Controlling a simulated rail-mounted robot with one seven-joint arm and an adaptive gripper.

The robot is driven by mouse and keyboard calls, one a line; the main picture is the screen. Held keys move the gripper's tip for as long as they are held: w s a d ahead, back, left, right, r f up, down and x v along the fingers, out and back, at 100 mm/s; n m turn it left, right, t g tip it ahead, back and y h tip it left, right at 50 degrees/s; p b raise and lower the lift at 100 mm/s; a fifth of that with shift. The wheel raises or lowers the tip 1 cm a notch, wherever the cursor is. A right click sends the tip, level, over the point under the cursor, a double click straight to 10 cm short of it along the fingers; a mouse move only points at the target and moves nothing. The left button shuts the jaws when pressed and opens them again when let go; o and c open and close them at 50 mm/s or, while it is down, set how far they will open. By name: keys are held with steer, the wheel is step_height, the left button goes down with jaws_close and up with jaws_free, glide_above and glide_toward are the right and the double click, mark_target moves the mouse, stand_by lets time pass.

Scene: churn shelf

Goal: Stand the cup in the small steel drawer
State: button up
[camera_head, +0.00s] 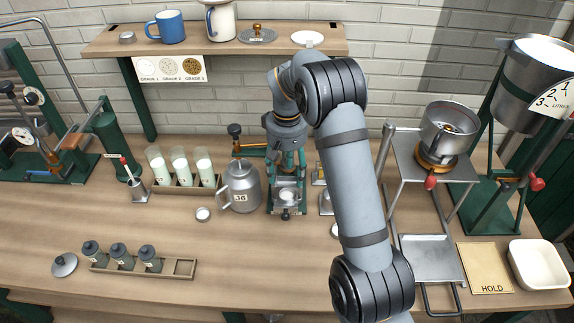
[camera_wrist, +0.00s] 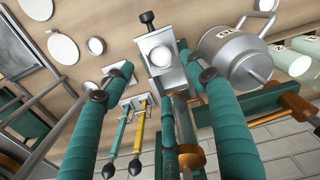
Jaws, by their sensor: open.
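The small steel drawer (camera_head: 286,210) stands pulled out at the front of a green device in the middle of the bench, with a dark knob on its front. It also shows in the wrist view (camera_wrist: 176,78). A small cup with a white top (camera_wrist: 160,56) appears to stand upright in the drawer; in the head view the cup (camera_head: 287,195) is small. My gripper (camera_wrist: 158,68) is open, its two green fingers apart on either side of the drawer and cup. In the head view my gripper (camera_head: 288,172) is above and behind the cup, partly hiding the device.
A small white-topped dish (camera_head: 203,214) lies left of the can. A rack with several white-filled jars (camera_head: 183,183) is further left. A steel stand (camera_head: 432,258) is at right.

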step_height(320, 180, up, 4)
steer(key=shift+c, duration=0.8)
stand_by(0.7)
